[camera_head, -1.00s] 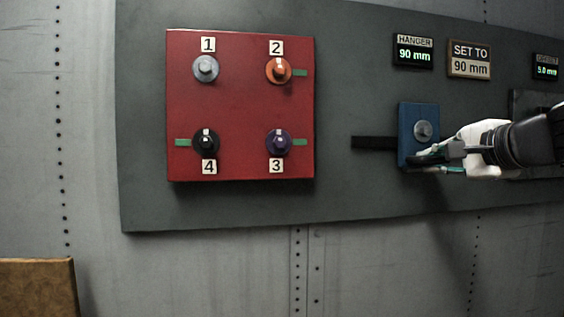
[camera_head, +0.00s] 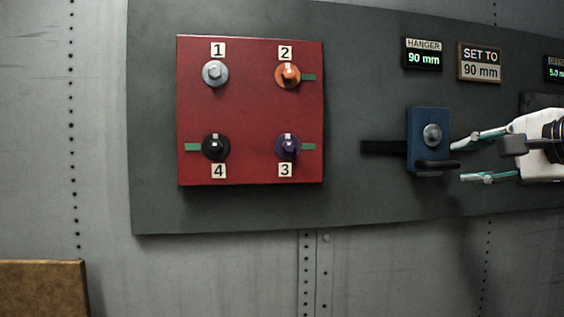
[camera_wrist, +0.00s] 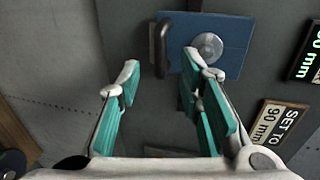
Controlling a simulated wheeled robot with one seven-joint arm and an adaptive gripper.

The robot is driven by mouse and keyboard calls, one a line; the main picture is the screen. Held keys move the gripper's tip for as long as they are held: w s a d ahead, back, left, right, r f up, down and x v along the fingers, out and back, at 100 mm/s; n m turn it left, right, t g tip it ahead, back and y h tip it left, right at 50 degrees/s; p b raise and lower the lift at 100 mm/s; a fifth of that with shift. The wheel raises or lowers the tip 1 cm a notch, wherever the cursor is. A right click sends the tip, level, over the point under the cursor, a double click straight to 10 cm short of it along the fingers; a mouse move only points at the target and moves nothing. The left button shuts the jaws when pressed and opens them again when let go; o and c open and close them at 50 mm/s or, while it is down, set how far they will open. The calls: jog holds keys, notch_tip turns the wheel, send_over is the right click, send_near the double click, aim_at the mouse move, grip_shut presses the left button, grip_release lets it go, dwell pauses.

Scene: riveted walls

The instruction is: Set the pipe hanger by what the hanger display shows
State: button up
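The pipe hanger is a blue block (camera_head: 428,120) with a round grey bolt and a dark handle (camera_head: 436,167) at its lower edge, on a dark horizontal slot. The hanger display (camera_head: 422,57) reads 90 mm, and the "SET TO" plate (camera_head: 480,64) beside it also reads 90 mm. My gripper (camera_head: 466,160) is open and empty, just right of the block and apart from the handle. In the wrist view the open fingers (camera_wrist: 163,82) point toward the blue block (camera_wrist: 221,35) and its handle (camera_wrist: 162,48).
A red panel (camera_head: 250,110) with several numbered knobs is on the left of the grey board (camera_head: 350,200). Another display (camera_head: 554,69) is cut off at the right edge. A brown box (camera_head: 42,288) is at lower left. The space before the board is clear.

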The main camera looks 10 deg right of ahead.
jog(key=v, duration=0.5)
jog(key=shift+s, duration=0.15)
jog(key=s+a+f+n+g+y, duration=0.15)
jog(key=a+f+n+g, duration=0.5)
jog(key=a+f, duration=0.65)
jog(key=s+a+f+n+g+h, duration=0.1)
jog(key=s+a+f+n, duration=0.1)
jog(key=s+f+n, duration=0.2)
jog(key=s+a+f+n+g+h, duration=0.1)
jog(key=s+a+f+n+g, duration=0.1)
jog(key=f+n, duration=0.5)
notch_tip(320, 180, down, 2)
jog(key=shift+s+a+f, duration=0.1)
jog(key=shift+s+a, duration=0.35)
jog(key=shift+s, duration=0.7)
